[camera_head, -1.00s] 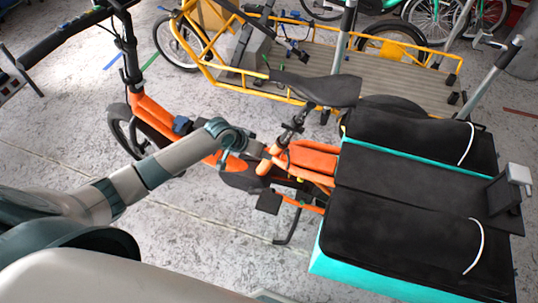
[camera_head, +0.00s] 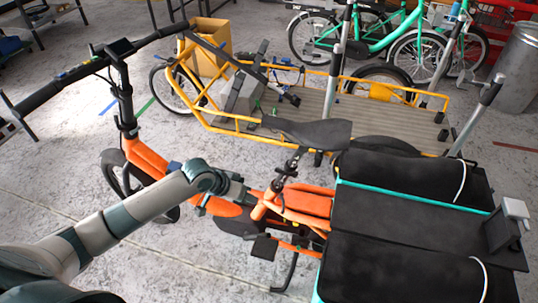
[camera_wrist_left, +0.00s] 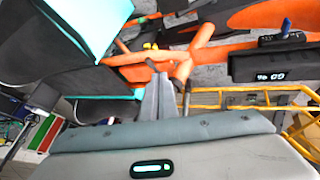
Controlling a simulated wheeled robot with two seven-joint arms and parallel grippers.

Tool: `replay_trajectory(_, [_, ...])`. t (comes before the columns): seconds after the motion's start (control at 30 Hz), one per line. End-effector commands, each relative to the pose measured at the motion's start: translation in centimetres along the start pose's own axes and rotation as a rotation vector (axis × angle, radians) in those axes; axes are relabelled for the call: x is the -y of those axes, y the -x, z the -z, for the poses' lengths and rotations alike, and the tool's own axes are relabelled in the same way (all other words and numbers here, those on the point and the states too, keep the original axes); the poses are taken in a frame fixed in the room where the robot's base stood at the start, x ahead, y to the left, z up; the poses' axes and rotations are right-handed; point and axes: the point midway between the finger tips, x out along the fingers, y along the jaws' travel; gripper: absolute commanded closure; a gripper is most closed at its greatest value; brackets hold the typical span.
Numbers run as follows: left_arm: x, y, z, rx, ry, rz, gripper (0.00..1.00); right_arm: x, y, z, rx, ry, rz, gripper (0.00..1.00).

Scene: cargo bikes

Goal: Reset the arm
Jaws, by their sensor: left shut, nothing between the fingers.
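My left arm comes in from the lower left in the head view and reaches over the orange cargo bike (camera_head: 148,158). My left gripper (camera_head: 243,192) is small there, in front of the bike's orange frame below the black saddle (camera_head: 308,133). In the left wrist view, its grey fingers (camera_wrist_left: 158,98) are together with nothing between them. Orange frame tubes show just beyond the fingertips; I cannot tell whether they touch. My right gripper is not in view.
Black padded bags with turquoise edges (camera_head: 412,218) cover the bike's rear at right. A yellow-framed cargo bike (camera_head: 215,119) with a slatted deck stands behind. Green bikes (camera_head: 372,38) and a metal bin (camera_head: 516,68) are farther back. Grey floor is open at left.

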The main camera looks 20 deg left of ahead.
Motion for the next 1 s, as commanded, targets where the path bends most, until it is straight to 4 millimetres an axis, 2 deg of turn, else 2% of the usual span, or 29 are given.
replay_trajectory(0.27, [0.3,-0.7,-0.2,-0.007,0.006,0.003,1.0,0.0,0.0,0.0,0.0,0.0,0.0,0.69])
replay_trajectory(0.37, [1.1,-2.3,-1.0,-0.024,0.02,0.014,1.0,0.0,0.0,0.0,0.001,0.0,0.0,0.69])
replay_trajectory(0.43, [2.0,-4.1,-2.0,-0.041,0.032,0.029,1.0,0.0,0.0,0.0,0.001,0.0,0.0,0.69])
replay_trajectory(0.53, [3.9,-7.5,-4.5,-0.069,0.05,0.063,1.0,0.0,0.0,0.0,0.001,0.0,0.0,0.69])
replay_trajectory(0.67, [6.3,-12.1,-10.1,-0.09,0.058,0.126,1.0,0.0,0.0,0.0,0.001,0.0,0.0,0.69])
replay_trajectory(0.8, [7.8,-16.1,-17.9,-0.085,0.043,0.19,1.0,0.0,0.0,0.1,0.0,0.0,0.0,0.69])
replay_trajectory(0.97, [7.8,-19.1,-27.5,-0.049,0.006,0.243,1.0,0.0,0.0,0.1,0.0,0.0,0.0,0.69])
replay_trajectory(1.0, [7.5,-19.6,-30.0,-0.036,-0.006,0.251,1.0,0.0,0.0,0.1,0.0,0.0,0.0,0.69])
